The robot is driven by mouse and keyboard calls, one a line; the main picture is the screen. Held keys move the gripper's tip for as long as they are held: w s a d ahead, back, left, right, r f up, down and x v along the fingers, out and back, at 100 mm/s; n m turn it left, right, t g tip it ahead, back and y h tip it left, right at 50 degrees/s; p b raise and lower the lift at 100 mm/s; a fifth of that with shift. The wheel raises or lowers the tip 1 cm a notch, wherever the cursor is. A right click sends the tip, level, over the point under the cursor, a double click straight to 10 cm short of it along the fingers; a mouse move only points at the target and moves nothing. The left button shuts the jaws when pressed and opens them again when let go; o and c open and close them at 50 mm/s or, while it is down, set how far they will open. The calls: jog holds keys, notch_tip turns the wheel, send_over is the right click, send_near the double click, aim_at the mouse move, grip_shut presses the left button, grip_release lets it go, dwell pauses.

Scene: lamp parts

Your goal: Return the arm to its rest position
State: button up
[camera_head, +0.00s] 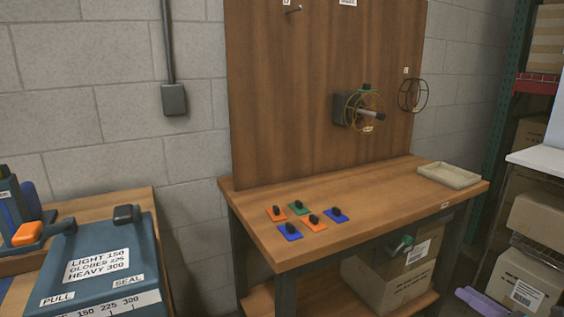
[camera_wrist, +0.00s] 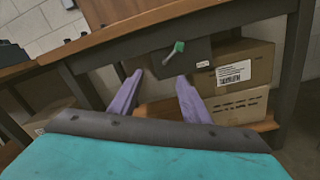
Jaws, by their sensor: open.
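My gripper (camera_wrist: 160,76) shows in the wrist view as two purple fingers, spread apart with nothing between them. It faces the front of the wooden workbench (camera_wrist: 150,20), below the level of its top. A purple finger of it also shows at the lower right edge of the head view (camera_head: 482,301), in front of the shelving on the right. The rest of my arm is not clearly seen in the head view. The teal surface (camera_wrist: 150,155) at the bottom of the wrist view is part of my own wrist.
A green-tipped handle (camera_head: 402,245) sticks out under the bench front. Cardboard boxes (camera_head: 385,285) stand on its lower shelf. Several coloured tiles (camera_head: 313,221) and a beige tray (camera_head: 448,175) lie on top. A wire cage (camera_head: 363,110) hangs on the board. A blue machine (camera_head: 95,262) stands left.

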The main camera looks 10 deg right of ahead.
jog(key=w+a+f+n+g+y+p, duration=0.2)
jog(key=w+a+y+p, duration=0.1)
jog(key=w+a, duration=0.55)
jog(key=w+a+f+n+g+y+p, duration=0.1)
jog(key=w+a+g+y+p, duration=0.3)
jog(key=a, duration=0.8)
jog(key=a+f+n+g+y+p, duration=0.1)
jog(key=a+f+n+g+p, duration=0.3)
jog(key=a, duration=0.8)
jog(key=a+f+n+g+p, duration=0.15)
jog(key=a+f, duration=0.45)
jog(key=a, duration=0.6)
jog(key=s+a+f+n+g+h+p, duration=0.2)
jog(key=s+a+f+n+g, duration=0.4)
jog(key=s, duration=0.3)
jog(key=s+a+f+n+g+h+p, duration=0.3)
jog(key=s+a+f+n+g, duration=0.15)
jog(key=s+a, duration=0.4)
jog(key=s+d+f+n+h, duration=0.3)
jog(key=d+n, duration=0.3)
jog(key=n, duration=0.3)
jog(key=s+d+f+n+h+p, duration=0.1)
jog(key=s+d+f+n+h, duration=0.3)
jog(key=n, duration=0.5)
jog(key=shift+s+d+f+n+g+h, duration=0.25)
jog(key=shift+s+d+h, duration=0.35)
jog(key=shift+s+d, duration=0.4)
